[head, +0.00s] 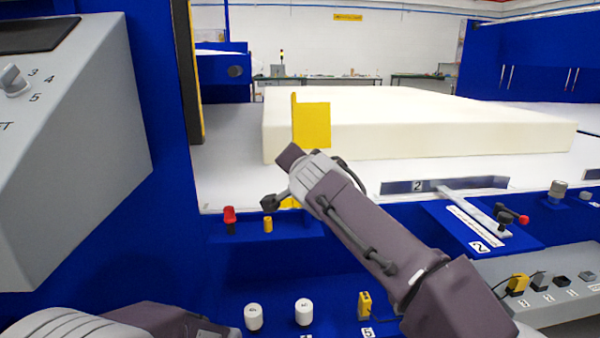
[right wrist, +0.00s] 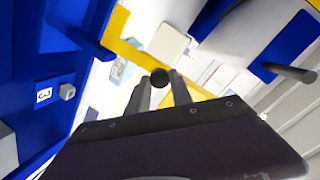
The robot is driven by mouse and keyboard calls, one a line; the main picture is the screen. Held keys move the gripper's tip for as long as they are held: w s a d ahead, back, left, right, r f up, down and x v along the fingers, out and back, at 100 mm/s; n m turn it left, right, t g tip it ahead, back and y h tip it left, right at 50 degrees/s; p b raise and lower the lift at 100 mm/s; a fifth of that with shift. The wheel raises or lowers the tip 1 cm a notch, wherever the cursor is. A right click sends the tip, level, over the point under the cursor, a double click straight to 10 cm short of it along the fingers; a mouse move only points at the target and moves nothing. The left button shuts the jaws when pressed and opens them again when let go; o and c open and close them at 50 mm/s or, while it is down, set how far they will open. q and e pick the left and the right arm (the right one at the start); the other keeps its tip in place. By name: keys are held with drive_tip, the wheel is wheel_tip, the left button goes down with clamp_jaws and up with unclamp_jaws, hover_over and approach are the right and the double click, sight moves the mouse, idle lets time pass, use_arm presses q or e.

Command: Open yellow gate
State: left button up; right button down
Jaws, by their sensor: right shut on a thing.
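The yellow gate (head: 311,125) shows in the head view as an upright yellow plate in front of the large cream foam block (head: 400,118). Part of it is hidden behind my right arm. My right gripper (head: 272,202) is at the gate's lower left. In the right wrist view, my right gripper (right wrist: 162,90) has its two fingers on a round black knob (right wrist: 160,77), beside a yellow bar (right wrist: 135,55) of the gate. The gripper is shut on this knob. Of my left arm, only a part shows at the bottom left of the head view; its fingertips are not seen.
A red knob (head: 229,215) and a small yellow knob (head: 268,224) stand on the blue ledge near my right gripper. A grey control box (head: 80,150) stands at left. A lever with a red end (head: 515,217) is at right. White knobs (head: 254,316) are below.

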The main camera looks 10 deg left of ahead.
drive_tip(key=shift+a+f, duration=0.1)
drive_tip(key=shift+f, duration=0.05)
drive_tip(key=c, duration=1.1)
unclamp_jaws()
drive_tip(key=b+v, duration=0.1)
drive_tip(key=v, duration=0.8)
